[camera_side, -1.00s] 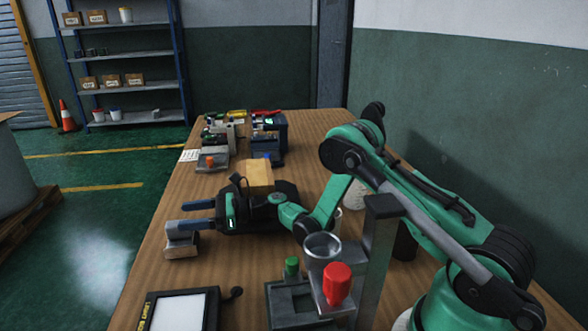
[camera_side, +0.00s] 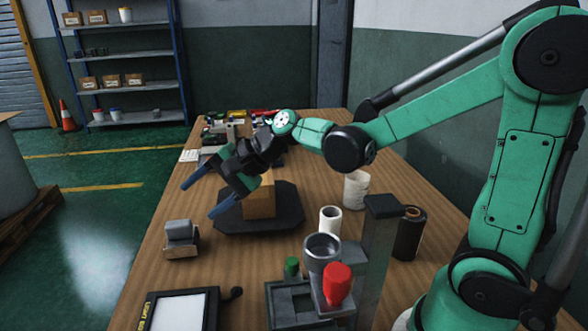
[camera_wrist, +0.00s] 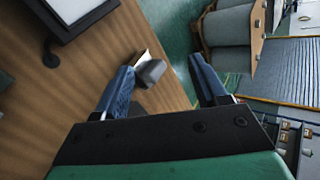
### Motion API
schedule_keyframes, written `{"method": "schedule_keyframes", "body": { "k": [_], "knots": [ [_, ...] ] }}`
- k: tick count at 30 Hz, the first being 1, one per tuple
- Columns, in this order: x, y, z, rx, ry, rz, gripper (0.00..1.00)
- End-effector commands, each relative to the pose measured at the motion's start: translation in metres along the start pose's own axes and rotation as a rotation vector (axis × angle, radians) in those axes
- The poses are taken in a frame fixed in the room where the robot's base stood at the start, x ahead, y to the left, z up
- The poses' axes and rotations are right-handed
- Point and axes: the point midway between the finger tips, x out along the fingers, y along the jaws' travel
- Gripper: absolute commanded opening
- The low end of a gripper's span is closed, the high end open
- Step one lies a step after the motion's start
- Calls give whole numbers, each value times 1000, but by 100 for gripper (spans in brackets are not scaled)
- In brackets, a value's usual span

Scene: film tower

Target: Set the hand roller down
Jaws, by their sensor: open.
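A small grey piece with a light wooden part (camera_side: 181,237), which looks like the hand roller, rests on the table near its left edge. In the wrist view the grey piece (camera_wrist: 152,72) shows beyond the fingers, near the table edge. My gripper (camera_side: 204,196) is open and empty, with two blue fingers apart and pointing down to the left. It is raised above the table, up and to the right of the grey piece and clear of it.
A dark flat base (camera_side: 285,215) with a wooden block (camera_side: 258,195) stands behind the fingers. A stand with a red knob (camera_side: 338,285), a white roll (camera_side: 356,190) and a black roll (camera_side: 409,235) are to the right. A light box (camera_side: 182,312) lies in front.

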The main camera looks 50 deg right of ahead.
Motion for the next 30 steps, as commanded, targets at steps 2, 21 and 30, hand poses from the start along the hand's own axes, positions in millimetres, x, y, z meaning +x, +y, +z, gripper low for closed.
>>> {"method": "schedule_keyframes", "body": {
  "k": [2,21,30],
  "knots": [
    [-20,17,11,-244,71,92,65],
    [-87,93,15,-1244,236,547,71],
    [-87,92,15,-1230,236,542,71]
  ]
}}
